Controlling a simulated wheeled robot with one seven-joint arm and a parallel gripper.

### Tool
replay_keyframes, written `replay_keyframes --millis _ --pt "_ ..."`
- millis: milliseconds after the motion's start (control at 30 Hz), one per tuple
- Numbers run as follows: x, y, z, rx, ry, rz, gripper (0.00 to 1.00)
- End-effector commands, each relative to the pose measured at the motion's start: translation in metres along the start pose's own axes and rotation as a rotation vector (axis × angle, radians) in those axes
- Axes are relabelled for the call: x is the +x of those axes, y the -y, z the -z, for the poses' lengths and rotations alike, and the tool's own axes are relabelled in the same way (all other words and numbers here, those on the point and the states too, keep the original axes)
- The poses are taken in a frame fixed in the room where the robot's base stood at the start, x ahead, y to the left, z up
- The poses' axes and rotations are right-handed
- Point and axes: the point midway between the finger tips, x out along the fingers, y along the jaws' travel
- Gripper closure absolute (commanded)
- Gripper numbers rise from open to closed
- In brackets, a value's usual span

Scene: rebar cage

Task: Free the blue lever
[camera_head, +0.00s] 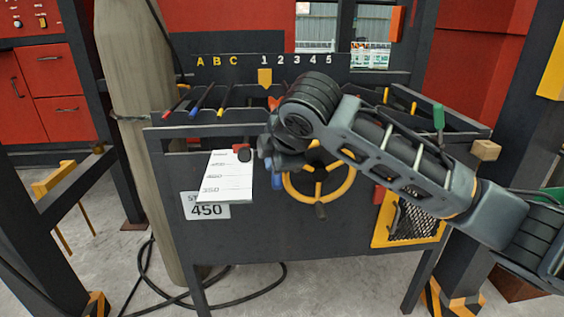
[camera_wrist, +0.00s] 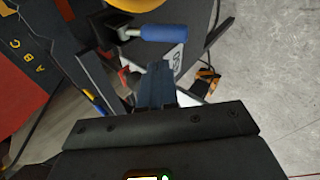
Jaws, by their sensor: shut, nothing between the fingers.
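The blue lever (camera_wrist: 165,32) shows in the wrist view as a thick blue grip on a pale metal stem. In the head view only a blue part of it (camera_head: 277,181) shows below my wrist, left of the yellow handwheel (camera_head: 346,188); the rest is hidden. My gripper (camera_wrist: 155,68) is shut and empty, its fingers a short way from the blue grip in the wrist view, apparently apart from it. In the head view my gripper (camera_head: 266,152) is small and dark in front of the panel, partly hidden by my arm. What holds the lever cannot be made out.
A white sheet (camera_head: 226,178) with a red clip hangs left of my gripper, above the 450 sign (camera_head: 206,210). Coloured rods (camera_head: 200,99) lie in the rack above. A yellow-framed mesh (camera_head: 412,222) is at right. A black cable (camera_head: 232,290) lies on the floor.

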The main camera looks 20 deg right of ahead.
Motion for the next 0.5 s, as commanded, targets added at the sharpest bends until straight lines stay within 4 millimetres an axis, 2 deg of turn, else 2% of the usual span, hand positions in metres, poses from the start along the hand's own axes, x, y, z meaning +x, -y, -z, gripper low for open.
replay_keyframes --millis 100,300,500 --pt "-0.028 0.001 0.001 -0.001 -0.002 -0.002 1.00" --pt "-0.069 0.005 0.001 0.001 -0.002 -0.002 1.00" --pt "-0.093 0.007 0.001 0.000 -0.001 -0.001 1.00"
